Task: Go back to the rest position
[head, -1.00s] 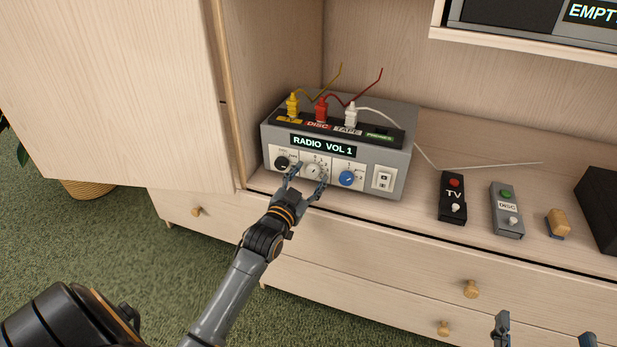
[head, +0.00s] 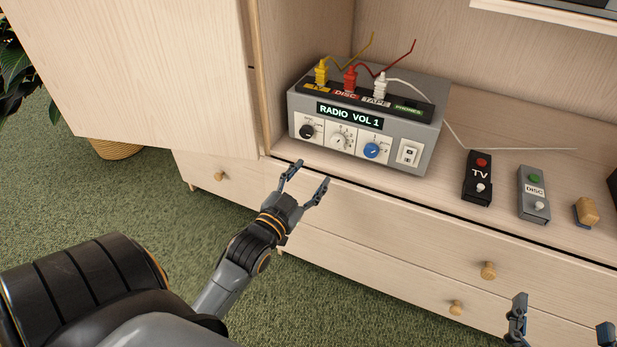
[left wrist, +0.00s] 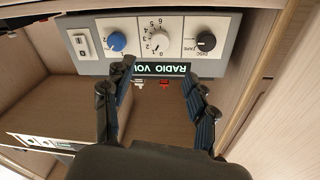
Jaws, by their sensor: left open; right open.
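My left gripper (head: 308,184) is open and empty, in front of the cabinet shelf's edge and below the grey control box (head: 367,118). The box's display reads "RADIO VOL 1". It has a black knob (head: 307,131), a white knob (head: 338,141), a blue knob (head: 372,150) and a white switch (head: 408,153). In the left wrist view my left gripper (left wrist: 160,86) has its open fingers before the upside-down box (left wrist: 150,68), apart from the knobs as far as I can tell. My right gripper (head: 562,318) shows only its fingertips at the bottom right, open and empty.
On the shelf (head: 450,205) lie a black TV remote (head: 477,178), a grey DISC remote (head: 533,193) and a small wooden-topped piece (head: 586,211). Yellow, red and white plugs sit on the box. Drawers with knobs (head: 488,270) are below. Green carpet (head: 70,190) is open at left.

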